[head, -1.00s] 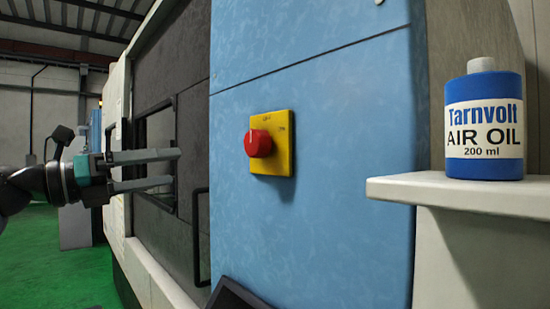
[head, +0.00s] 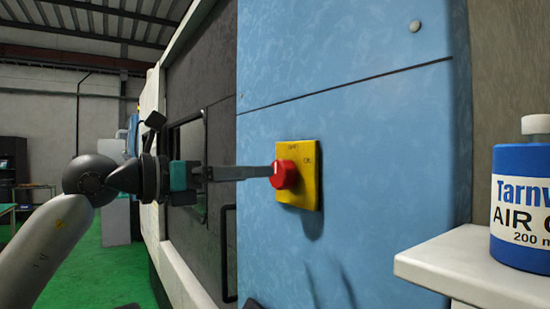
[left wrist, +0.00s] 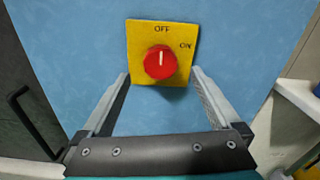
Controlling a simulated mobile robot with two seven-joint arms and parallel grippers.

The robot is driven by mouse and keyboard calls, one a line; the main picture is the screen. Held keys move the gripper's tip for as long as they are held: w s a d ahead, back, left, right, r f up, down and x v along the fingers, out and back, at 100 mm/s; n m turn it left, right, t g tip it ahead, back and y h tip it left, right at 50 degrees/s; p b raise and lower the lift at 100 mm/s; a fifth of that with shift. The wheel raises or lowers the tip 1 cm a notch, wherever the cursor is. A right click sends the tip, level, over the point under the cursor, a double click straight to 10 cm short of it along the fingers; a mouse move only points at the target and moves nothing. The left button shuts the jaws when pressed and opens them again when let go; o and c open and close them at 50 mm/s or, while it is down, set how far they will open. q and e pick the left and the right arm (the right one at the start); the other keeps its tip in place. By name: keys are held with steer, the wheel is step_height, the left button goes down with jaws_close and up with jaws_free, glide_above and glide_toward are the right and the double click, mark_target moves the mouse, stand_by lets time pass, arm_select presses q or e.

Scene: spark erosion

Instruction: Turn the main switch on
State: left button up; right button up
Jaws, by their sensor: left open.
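The main switch is a red rotary knob (head: 284,174) on a yellow plate (head: 311,178), fixed to the blue machine panel. In the left wrist view the knob (left wrist: 160,62) has a white mark pointing up towards OFF; ON is at the upper right of the plate (left wrist: 140,35). My left gripper (head: 272,171) is open, its fingers pointing at the knob. In the left wrist view the fingertips of my left gripper (left wrist: 160,73) lie either side of the knob with gaps. Contact with the plate cannot be told. My right gripper is not in view.
A dark handle (head: 229,255) is on the grey door (head: 222,150) left of the panel. The blue panel (head: 350,120) around the plate is clear.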

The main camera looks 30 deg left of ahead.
mark_target(276, 172)
arm_select(q)
steer(key=p+x, duration=0.2)
steer(key=x, duration=0.3)
steer(key=shift+d+r, duration=0.1)
steer(key=shift+r, duration=0.05)
steer(key=shift+w+d+p, duration=0.3)
steer(key=shift+w+p, duration=0.15)
steer(key=shift+w, duration=0.15)
steer(key=shift+c, duration=0.2)
steer(key=c, duration=1.3)
